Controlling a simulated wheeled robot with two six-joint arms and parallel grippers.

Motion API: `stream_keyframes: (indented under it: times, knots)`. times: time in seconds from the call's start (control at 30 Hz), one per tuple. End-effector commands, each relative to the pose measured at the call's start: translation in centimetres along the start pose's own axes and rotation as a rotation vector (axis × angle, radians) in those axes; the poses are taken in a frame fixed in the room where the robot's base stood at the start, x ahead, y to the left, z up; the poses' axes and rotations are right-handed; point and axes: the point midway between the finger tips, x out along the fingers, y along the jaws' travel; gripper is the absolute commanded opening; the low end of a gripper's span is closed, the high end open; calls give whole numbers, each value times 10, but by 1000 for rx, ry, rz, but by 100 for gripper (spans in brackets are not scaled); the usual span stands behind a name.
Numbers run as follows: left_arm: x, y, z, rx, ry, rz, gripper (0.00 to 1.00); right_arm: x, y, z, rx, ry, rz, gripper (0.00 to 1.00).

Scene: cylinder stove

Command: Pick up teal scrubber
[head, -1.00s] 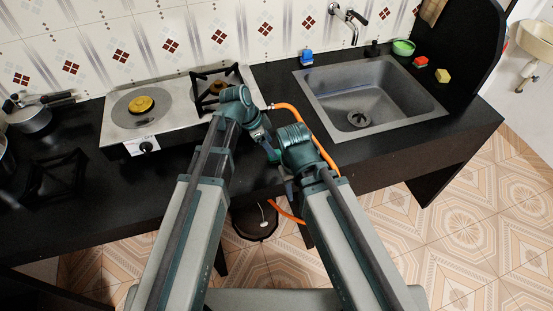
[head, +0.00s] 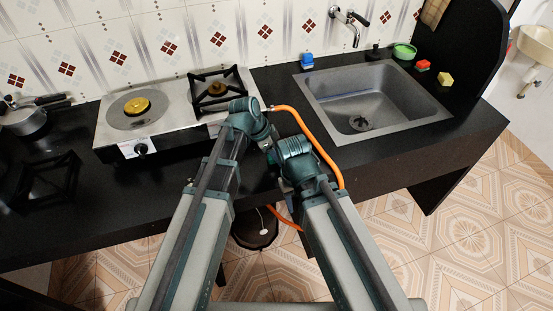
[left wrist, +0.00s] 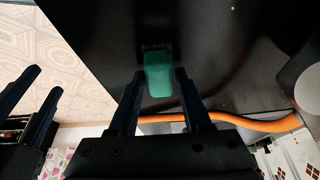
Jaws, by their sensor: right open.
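The teal scrubber (left wrist: 158,82) lies on the black counter in the left wrist view. My left gripper (left wrist: 160,71) is open, with one finger on each side of the scrubber in that picture; I cannot tell whether they touch it. In the head view my arms hide the scrubber and most of the left gripper. My right gripper (head: 284,186) is partly hidden behind its arm near the counter's front edge. Its two spread fingers also show at the left of the left wrist view (left wrist: 46,79), open and empty.
An orange hose (head: 316,143) curves over the counter beside my arms. The steel stove (head: 172,114) stands behind and left, the sink (head: 440,112) to the right. A blue item (head: 307,61), green bowl (head: 404,51), red sponge (head: 422,65) and yellow sponge (head: 445,79) stand around the sink.

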Motion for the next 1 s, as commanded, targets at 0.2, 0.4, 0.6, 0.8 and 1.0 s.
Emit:
stream_keyframes:
  times: [0.2, 0.4, 0.6, 0.8, 1.0]
  knots:
    - [0, 0, 0, 0, 0, 0, 7, 0, 0, 0, 0, 0, 0, 45]
    - [0, 0, 0, 0, 0, 0, 0, 0, 0, 0, 0, 0, 0, 45]
    - [-2, 0, 0, 0, 0, 0, 0, -2, 0, 0, 0, 0, 0, 45]
    - [-13, 0, -5, 0, 0, 0, 0, -14, 1, 1, 0, 0, 0, 45]
    - [-37, 0, -15, 0, 0, 0, 0, -40, 4, 2, 0, 0, 0, 45]
